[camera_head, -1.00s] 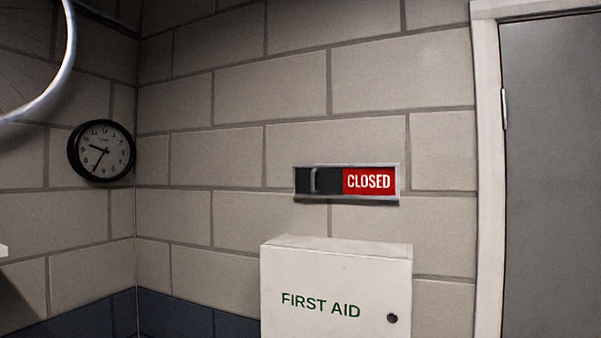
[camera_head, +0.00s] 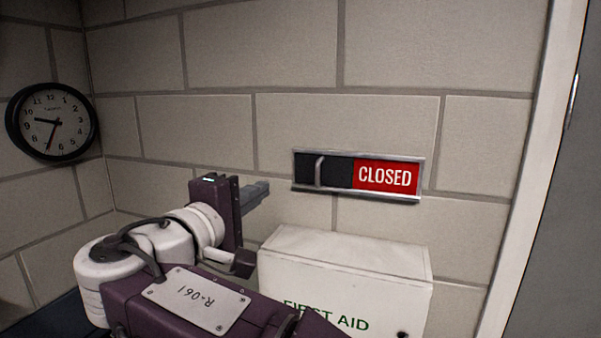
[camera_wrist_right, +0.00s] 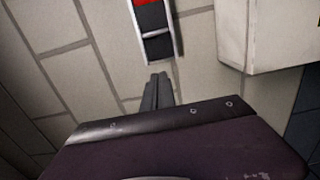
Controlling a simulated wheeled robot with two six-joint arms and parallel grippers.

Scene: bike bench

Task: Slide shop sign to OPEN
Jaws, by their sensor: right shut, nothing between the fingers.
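The shop sign (camera_head: 386,176) is a metal-framed slider on the block wall, with red CLOSED showing on the right and a dark panel on the left. Its upright handle (camera_head: 319,171) stands at the left part of the dark panel. My right gripper (camera_head: 257,193) is shut and empty, left of the sign and slightly below it, apart from the handle. In the right wrist view the shut fingers (camera_wrist_right: 158,90) point towards the dark end of the sign (camera_wrist_right: 155,18), with a gap visible between them in the picture. My left gripper is not in view.
A round clock (camera_head: 52,122) hangs at the left. A door frame (camera_head: 535,170) stands at the right.

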